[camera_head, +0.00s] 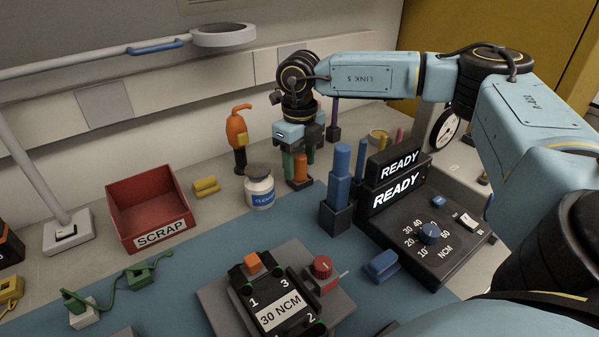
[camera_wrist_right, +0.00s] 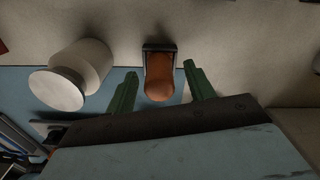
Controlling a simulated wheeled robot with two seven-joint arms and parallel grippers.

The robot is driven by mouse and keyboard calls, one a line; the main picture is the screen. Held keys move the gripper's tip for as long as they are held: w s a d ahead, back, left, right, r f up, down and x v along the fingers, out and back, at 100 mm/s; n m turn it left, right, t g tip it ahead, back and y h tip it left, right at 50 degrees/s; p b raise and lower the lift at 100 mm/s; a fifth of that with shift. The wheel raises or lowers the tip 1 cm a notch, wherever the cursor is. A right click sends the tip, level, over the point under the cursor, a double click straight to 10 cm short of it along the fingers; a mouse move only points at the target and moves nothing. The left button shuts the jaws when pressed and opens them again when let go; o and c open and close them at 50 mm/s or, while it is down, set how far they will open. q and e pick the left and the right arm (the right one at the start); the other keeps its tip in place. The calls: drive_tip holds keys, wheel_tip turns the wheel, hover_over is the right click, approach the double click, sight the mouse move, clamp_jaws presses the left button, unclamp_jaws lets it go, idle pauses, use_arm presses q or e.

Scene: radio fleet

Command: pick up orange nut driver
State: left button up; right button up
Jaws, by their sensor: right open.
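The orange nut driver (camera_head: 300,168) stands upright in a small dark holder (camera_head: 299,184) at the back of the bench. In the right wrist view its rounded orange handle (camera_wrist_right: 159,80) shows between two green fingers, with a gap on each side. My right gripper (camera_head: 299,158) points down over it from above, open, with the fingers on either side of the handle. The right gripper also shows in the wrist view (camera_wrist_right: 161,76), and nothing is held. The driver's lower part is hidden in the holder. My left gripper is not in view.
A white jar (camera_head: 259,188) stands close on the left of the driver. An orange-handled tool (camera_head: 237,130) stands behind it. Blue upright tools (camera_head: 341,165) and a black READY controller (camera_head: 420,225) are to the right. A red SCRAP bin (camera_head: 147,205) is at left.

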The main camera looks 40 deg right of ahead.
sight(299, 155)
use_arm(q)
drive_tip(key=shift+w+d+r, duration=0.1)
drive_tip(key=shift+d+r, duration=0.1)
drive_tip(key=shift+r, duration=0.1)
use_arm(e)
drive_tip(key=shift+f, duration=0.45)
clamp_jaws()
